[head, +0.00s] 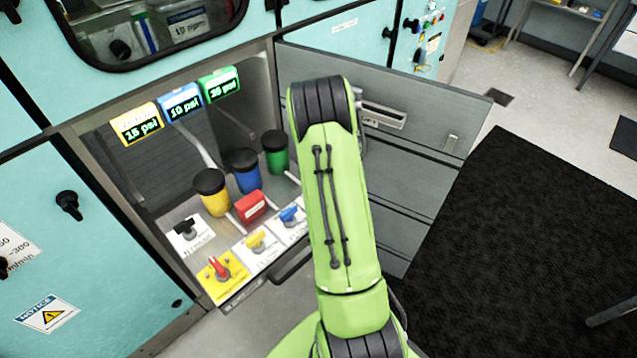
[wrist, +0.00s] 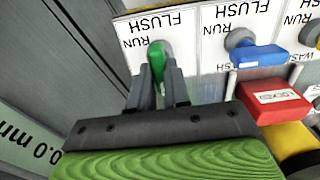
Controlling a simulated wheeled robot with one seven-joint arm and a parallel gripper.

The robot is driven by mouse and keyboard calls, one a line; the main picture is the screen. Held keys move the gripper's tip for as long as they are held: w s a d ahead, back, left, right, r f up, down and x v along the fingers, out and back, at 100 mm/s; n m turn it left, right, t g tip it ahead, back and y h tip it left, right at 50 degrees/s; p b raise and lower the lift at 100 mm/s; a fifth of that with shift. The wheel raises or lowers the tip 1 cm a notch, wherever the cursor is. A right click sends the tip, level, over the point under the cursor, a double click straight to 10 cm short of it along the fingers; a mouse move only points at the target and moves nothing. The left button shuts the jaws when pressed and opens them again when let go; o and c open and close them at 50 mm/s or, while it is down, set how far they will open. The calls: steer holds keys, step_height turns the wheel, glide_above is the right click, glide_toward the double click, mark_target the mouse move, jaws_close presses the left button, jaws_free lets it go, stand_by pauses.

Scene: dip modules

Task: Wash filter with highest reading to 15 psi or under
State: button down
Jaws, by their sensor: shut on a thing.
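Three displays show in the head view: yellow (head: 137,124) at 15 psi, blue (head: 181,103) at 10 psi, and green (head: 219,85), which appears to read 25 psi. Below stand the yellow filter (head: 213,197), blue filter (head: 245,175) and green filter (head: 276,156), all black-capped. In the wrist view, my gripper (wrist: 160,88) is shut on the green valve handle (wrist: 157,58), on a panel marked RUN and FLUSH. The fingers hide part of handle and labels. The blue valve handle (wrist: 258,57) is to the right. My arm hides gripper and green handle in the head view.
A red labelled block (wrist: 272,100) stands close right of my gripper. The head view also shows the yellow valve handle (head: 256,241), a black handle (head: 187,229) and a red handle (head: 217,266). The open grey cabinet door (head: 420,150) stands right of my arm.

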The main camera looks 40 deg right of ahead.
steer(key=c, duration=1.1)
jaws_free()
step_height(320, 180, up, 16)
steer(key=p, duration=0.4)
steer(key=s+a+r+t+p, duration=0.2)
steer(key=s+a+r, duration=0.3)
steer(key=a+r, duration=0.45)
steer(key=s+a+r+t+p, duration=0.2)
steer(key=s+a+r, duration=0.3)
steer(key=a+r, duration=0.5)
steer(key=shift+t, duration=0.8)
steer(key=s+a, duration=0.2)
steer(key=s, duration=0.1)
steer(key=s+a+p, duration=0.1)
steer(key=s+a, duration=0.1)
steer(key=s, duration=0.1)
steer(key=s+a, duration=0.2)
steer(key=s, duration=0.2)
steer(key=shift+a+f+p, duration=0.35)
steer(key=shift+f, duration=0.05)
